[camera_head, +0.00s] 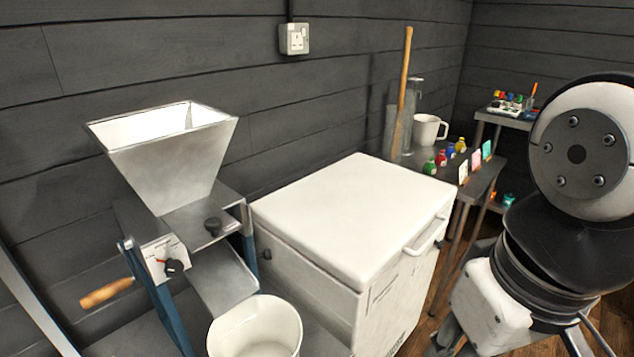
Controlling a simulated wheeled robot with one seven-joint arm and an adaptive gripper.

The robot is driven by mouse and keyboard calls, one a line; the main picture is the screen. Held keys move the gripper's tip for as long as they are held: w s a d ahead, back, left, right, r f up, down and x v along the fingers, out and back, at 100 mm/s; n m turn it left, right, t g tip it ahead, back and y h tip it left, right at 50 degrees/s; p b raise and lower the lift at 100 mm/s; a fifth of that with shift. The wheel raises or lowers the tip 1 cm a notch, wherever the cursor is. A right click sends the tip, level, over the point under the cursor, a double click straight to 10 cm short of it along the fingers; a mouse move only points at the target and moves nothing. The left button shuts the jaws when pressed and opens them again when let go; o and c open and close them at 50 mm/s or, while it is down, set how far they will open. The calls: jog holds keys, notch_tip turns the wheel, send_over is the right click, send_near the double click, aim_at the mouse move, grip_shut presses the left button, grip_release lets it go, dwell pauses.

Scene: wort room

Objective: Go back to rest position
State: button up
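My arm stands at the right edge, with a large round joint in the upper part and a white and black wrist section below it. The wrist end is in front of the wooden floor, right of the white chest. My gripper (520,343) is only partly in view at the bottom edge. Its fingertips are cut off, so I cannot tell whether it is open or shut, or whether it holds anything.
A grain mill with a metal hopper (175,165) stands at left, a white bucket (255,330) below its chute. A white lidded chest (350,225) fills the middle.

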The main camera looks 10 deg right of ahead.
notch_tip(320, 180, up, 15)
jog(key=t+p, duration=0.2)
jog(key=p, duration=1.1)
jog(key=shift+t, duration=0.4)
jog(key=shift+w+d, duration=0.1)
